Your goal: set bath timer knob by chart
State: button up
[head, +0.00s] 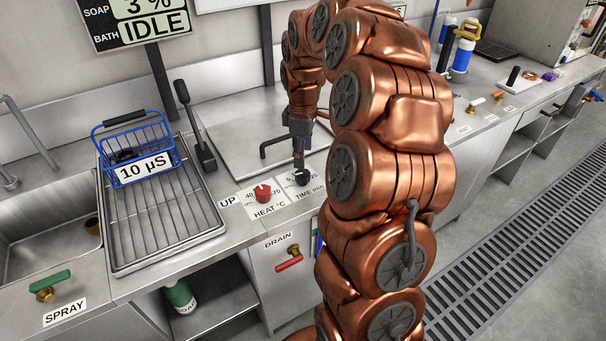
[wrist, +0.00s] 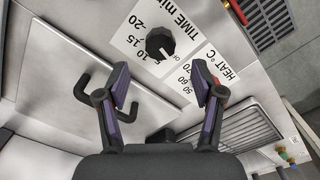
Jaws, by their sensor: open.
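The black TIME min knob (head: 302,178) sits on a white scale plate on the steel counter, right of the red HEAT °C knob (head: 262,192). In the head view my gripper (head: 300,161) is just above that knob. The wall display (head: 140,20) reads SOAP 3 % and BATH IDLE.
A blue basket (head: 133,143) tagged 10 µS stands on a wire drain tray (head: 165,235) at left. A flat steel lid (head: 235,130) with a bent dark handle lies behind the knobs. A black lever (head: 195,125) stands beside it. A red DRAIN valve (head: 289,263) is below.

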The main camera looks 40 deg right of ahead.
aim_at(303, 173)
notch_tip(303, 173, down, 8)
jog(key=shift+r+p, duration=0.2)
jog(key=shift+p, duration=0.45)
jog(key=c, duration=1.1)
